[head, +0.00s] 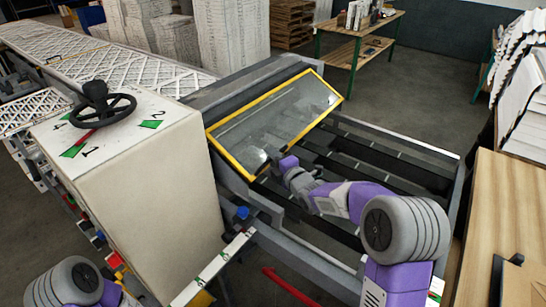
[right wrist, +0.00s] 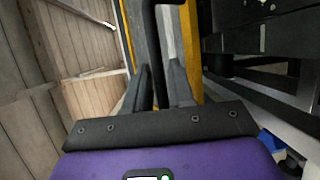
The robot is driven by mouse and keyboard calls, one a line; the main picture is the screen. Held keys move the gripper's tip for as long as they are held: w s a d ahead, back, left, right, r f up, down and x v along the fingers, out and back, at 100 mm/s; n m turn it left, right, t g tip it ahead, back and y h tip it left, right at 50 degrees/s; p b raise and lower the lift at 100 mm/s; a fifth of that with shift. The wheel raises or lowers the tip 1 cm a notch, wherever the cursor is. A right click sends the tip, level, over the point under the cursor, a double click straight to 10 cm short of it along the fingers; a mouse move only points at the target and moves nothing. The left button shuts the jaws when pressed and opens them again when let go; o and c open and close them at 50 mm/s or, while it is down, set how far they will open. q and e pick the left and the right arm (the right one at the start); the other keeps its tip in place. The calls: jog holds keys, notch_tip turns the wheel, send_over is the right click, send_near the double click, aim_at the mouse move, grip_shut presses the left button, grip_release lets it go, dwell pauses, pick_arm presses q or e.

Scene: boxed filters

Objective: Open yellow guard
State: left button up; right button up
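The yellow guard (head: 232,156) is a clear panel in a yellow frame, sloping over the machine in the head view. Its yellow edge also shows in the right wrist view (right wrist: 190,40).
A white cabinet (head: 140,185) with a black handwheel (head: 103,109) stands left of the guard. Dark machine rails (head: 385,160) lie right of it, under my right arm. A wooden table (head: 497,215) stands at the right edge. A red bar (head: 287,286) is low in front.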

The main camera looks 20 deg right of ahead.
grip_shut()
dwell(0.3)
